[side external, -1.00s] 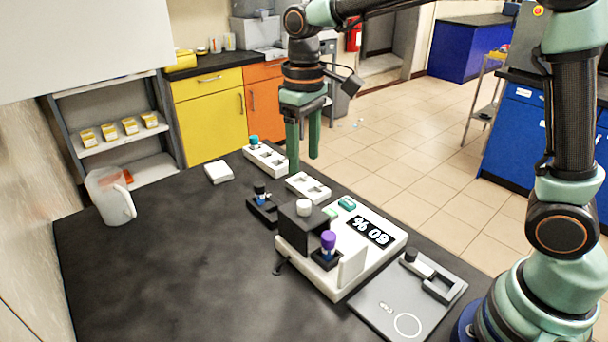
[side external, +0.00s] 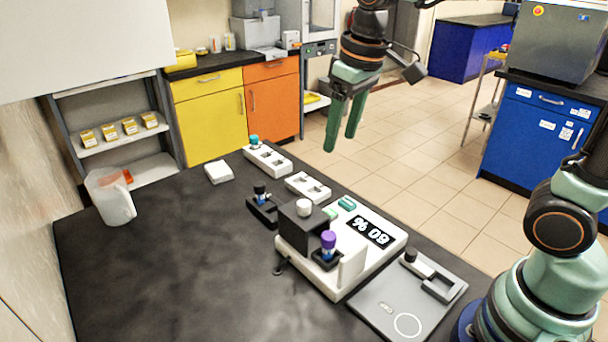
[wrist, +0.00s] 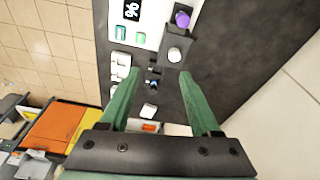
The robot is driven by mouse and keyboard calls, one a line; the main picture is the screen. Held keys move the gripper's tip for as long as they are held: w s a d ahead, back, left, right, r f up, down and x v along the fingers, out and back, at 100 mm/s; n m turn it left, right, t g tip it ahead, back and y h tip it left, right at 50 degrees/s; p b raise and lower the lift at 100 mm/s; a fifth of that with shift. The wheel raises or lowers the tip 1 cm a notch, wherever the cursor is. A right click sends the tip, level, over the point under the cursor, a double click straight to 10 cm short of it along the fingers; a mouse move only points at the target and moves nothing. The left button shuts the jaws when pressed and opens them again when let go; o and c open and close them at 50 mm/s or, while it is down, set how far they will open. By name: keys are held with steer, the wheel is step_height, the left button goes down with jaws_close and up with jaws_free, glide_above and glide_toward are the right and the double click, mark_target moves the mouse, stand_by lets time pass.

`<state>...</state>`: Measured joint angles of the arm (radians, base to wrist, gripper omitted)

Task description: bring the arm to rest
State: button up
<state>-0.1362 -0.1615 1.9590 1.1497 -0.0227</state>
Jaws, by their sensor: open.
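My gripper (side external: 341,138) is in the air, above and behind the bench's far right edge in the side view, clear of everything. Its two green fingers are apart with nothing between them. In the wrist view my gripper (wrist: 160,78) also shows open and empty, with the bench equipment well below. The white bioreactor unit (side external: 385,258) stands on the bench with a display, a black block and a purple-capped vial (side external: 328,243).
A white rack (side external: 267,160) holds a teal-capped vial; a second white rack (side external: 308,187) looks empty. A black holder (side external: 264,210) carries a dark-capped vial. A jug (side external: 109,197) stands at the left, a grey plate (side external: 375,312) at the front right. The bench's left front is clear.

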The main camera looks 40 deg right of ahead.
steer(key=s+d+f+m+t, duration=0.1)
steer(key=s+d+t, duration=0.2)
steer(key=s+d, duration=0.2)
steer(key=shift+s+f+m, duration=0.4)
steer(key=shift+s, duration=0.85)
steer(key=shift+o, duration=0.3)
steer(key=o, duration=0.5)
steer(key=shift+a+r, duration=0.1)
steer(key=w+a+r+g, duration=0.5)
steer(key=a, duration=0.4)
step_height(320, 180, down, 10)
steer(key=shift+w+r, duration=0.1)
steer(key=shift+r, duration=0.05)
steer(key=shift+r, duration=0.15)
